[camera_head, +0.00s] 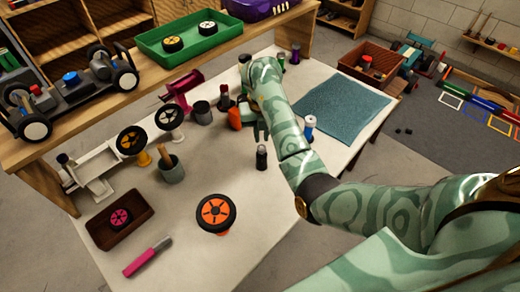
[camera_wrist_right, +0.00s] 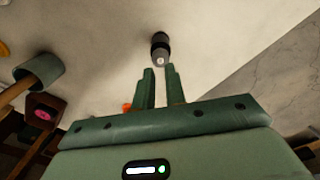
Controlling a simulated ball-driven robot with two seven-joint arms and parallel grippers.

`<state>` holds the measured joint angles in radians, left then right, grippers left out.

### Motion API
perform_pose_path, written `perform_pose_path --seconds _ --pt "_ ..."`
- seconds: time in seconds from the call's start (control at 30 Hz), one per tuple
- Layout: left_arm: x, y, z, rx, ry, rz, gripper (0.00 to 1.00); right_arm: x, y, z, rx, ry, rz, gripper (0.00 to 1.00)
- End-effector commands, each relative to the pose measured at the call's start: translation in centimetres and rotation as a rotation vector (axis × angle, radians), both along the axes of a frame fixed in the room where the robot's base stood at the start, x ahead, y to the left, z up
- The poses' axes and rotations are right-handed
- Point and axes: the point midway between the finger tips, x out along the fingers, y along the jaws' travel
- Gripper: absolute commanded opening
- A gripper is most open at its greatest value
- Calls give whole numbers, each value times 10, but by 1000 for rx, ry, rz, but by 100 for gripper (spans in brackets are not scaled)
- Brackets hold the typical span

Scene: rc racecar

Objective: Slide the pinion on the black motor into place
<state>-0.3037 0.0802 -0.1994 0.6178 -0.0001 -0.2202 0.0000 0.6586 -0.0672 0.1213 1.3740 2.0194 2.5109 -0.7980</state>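A small black and grey cylinder, which looks like the black motor (camera_head: 262,157), stands on the light worktable near its middle. In the right wrist view the motor (camera_wrist_right: 160,48) lies just beyond my fingertips, with a small bright spot on its near end. I cannot tell a separate pinion on it. My right gripper (camera_head: 260,132) is just behind the motor in the head view and partly hidden by my arm. In the wrist view its fingers (camera_wrist_right: 160,72) are apart with nothing between them. My left gripper is not in view.
A blue mat (camera_head: 342,106) lies at right.

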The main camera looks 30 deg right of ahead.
Motion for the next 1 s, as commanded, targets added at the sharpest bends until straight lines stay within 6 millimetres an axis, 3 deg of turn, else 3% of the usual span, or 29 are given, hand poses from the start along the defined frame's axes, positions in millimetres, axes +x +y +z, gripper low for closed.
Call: perform_pose_path --seconds 0.03,0.2,1.0 --pt "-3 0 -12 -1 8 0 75 0 0 -15 1 5 0 13" --pt "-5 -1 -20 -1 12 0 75 0 0 -29 0 3 0 13" --pt "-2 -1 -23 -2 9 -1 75 0 0 -34 -1 1 -1 13"
